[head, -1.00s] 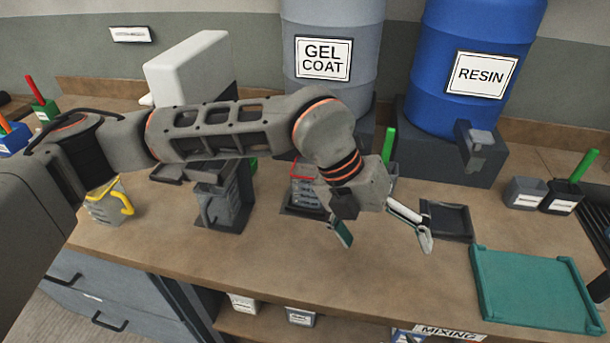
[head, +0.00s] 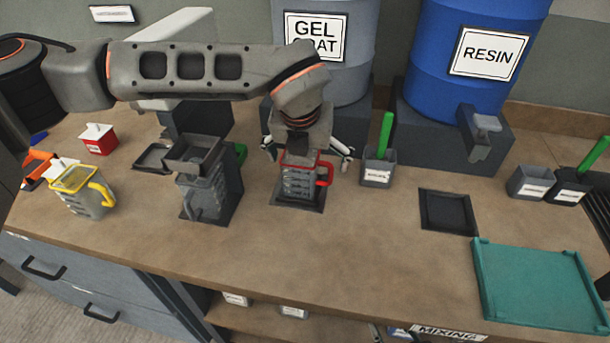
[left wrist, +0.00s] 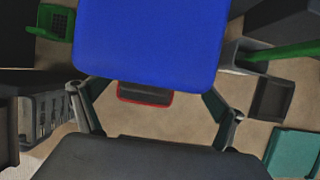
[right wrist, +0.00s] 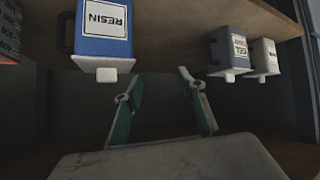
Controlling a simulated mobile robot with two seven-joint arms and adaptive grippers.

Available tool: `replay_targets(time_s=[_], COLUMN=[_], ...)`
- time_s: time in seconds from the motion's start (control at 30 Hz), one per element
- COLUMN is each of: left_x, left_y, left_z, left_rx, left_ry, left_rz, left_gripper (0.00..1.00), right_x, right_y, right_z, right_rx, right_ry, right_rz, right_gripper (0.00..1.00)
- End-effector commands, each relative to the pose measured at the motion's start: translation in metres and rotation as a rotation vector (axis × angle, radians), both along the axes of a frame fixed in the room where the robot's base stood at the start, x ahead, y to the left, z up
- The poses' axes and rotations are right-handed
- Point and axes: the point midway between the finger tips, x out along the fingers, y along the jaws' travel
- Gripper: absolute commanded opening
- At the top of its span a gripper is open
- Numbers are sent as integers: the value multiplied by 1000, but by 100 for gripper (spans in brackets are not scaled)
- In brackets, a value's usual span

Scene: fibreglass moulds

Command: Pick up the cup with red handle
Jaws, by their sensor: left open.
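The cup with the red handle (head: 299,181) stands upright on a dark square pad below the gel coat barrel, its red handle on its right side. In the left wrist view its red rim (left wrist: 146,96) shows between the fingers. My left gripper (head: 307,158) is open just above and behind the cup, with a finger to either side; I cannot tell whether they touch it. My right gripper (right wrist: 158,104) is open and empty in the right wrist view, low by a shelf.
A grey dispenser with a cup (head: 206,178) stands left of the red-handled cup, and a yellow-handled cup (head: 80,191) farther left. A grey box with a green stick (head: 379,167) is close on the right. A dark tray (head: 447,212) and teal tray (head: 533,285) lie farther right.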

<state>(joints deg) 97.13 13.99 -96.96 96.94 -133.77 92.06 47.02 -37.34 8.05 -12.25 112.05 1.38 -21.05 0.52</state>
Motion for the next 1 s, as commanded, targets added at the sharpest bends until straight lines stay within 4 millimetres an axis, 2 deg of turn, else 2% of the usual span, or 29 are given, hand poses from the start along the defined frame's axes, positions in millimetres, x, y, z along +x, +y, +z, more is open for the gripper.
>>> replay_targets(time_s=[0.03,0.13,0.37,0.4,0.57,0.63,0.67,1.0], left_x=[2,7,9,9,9,9,9,11], left_y=[-1,-2,-2,-2,-2,-2,-2,-1], left_z=[-12,-23,-23,-23,-23,-23,-22,-19], left_rx=[0,1,-1,-1,-1,0,-1,-1], left_ry=[4,3,0,0,0,1,0,0], left_rz=[0,0,-1,-1,-1,-1,-1,0], left_gripper=[96,96,96,94,52,50,46,46], right_x=[-1,-1,1,1,3,3,3,2], right_y=[0,0,0,0,0,0,0,0], right_z=[-5,-11,-7,-6,-4,-4,-4,-6], right_rx=[1,0,1,2,2,3,3,1], right_ry=[2,4,-2,-4,-8,-8,-8,-3], right_rz=[0,0,-1,-1,-1,-2,-2,-2], right_gripper=[40,40,40,40,40,40,40,40])
